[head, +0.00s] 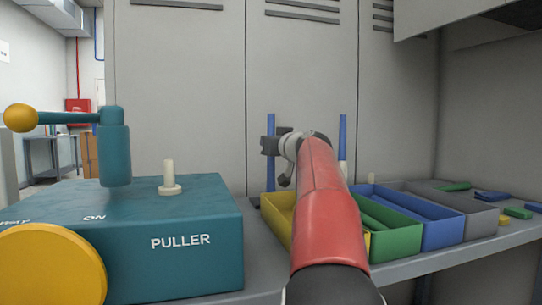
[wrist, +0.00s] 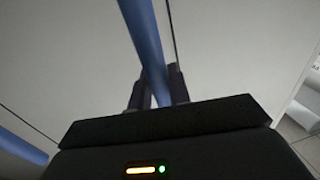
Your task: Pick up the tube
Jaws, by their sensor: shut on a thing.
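A blue tube (head: 271,124) stands upright in my gripper (head: 269,145), behind the yellow bin. My gripper is shut on it around its upper part. In the wrist view the blue tube (wrist: 142,35) runs down between the two dark fingers (wrist: 158,95). Its lower end is partly hidden behind the bin and my arm in the head view. A second blue tube (head: 343,130) stands upright to the right, with a pale section below; my arm and the bins hide its base.
A teal puller machine (head: 200,270) with a lever, white peg (head: 169,175) and yellow wheel (head: 50,265) fills the left. Yellow (head: 277,213), green (head: 400,243), blue (head: 440,233) and grey (head: 483,224) bins line the bench. Loose coloured pieces lie at the right. Grey lockers (head: 180,80) stand behind.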

